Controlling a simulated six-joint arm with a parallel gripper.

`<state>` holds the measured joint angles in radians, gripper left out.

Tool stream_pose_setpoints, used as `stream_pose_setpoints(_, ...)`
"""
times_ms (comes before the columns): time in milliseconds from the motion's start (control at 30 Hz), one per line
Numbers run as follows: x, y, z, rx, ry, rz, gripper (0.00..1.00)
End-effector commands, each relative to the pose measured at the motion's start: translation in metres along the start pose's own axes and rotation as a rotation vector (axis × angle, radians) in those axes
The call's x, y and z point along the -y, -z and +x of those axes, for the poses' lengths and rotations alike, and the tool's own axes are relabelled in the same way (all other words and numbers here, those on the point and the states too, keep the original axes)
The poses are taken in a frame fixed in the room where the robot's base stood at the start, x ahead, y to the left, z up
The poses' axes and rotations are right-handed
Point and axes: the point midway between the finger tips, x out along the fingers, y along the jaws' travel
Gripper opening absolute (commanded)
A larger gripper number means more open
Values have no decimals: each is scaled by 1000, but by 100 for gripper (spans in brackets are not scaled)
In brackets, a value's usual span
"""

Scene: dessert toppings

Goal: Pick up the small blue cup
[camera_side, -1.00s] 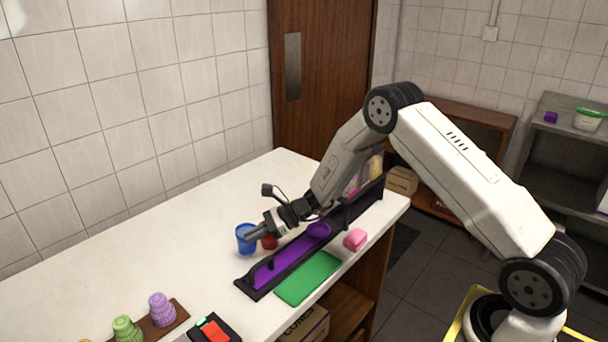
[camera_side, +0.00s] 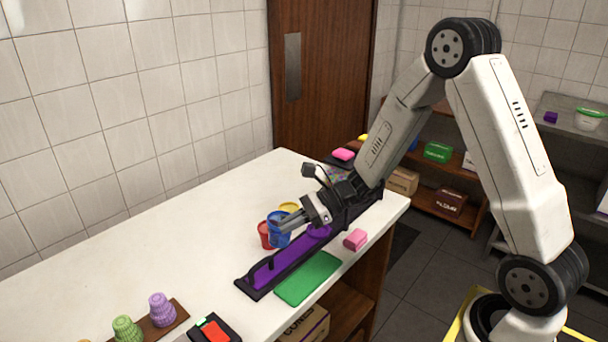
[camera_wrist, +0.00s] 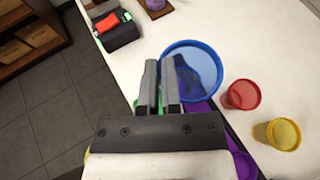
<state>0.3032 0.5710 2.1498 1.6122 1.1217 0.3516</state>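The small blue cup (camera_side: 278,236) hangs at my gripper (camera_side: 286,222) in the side view, in front of the red cup and beside the purple tray. In the wrist view the blue cup (camera_wrist: 199,75) looks large and close, with its open mouth facing the camera. My gripper (camera_wrist: 162,75) has its two fingers close together at the cup's left wall, one outside and one over the rim. It is shut on that wall. The cup seems to be raised above the counter, but its base is partly hidden.
A red cup (camera_wrist: 242,94) and a yellow cup (camera_wrist: 283,134) stand close by. The long purple tray (camera_side: 263,276) and a green mat (camera_side: 308,279) lie along the counter's front. The counter (camera_side: 150,240) is clear to the left. Ice-cream cones (camera_side: 161,309) stand at the near end.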

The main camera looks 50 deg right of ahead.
Motion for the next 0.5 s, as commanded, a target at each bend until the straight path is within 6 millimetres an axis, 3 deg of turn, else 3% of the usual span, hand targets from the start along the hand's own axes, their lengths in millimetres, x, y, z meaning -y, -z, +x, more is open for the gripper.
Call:
stream_pose_setpoints(200,-14,-5,-12,0,1,-1,0)
stream_pose_setpoints(500,-19,-6,-16,1,0,-1,0)
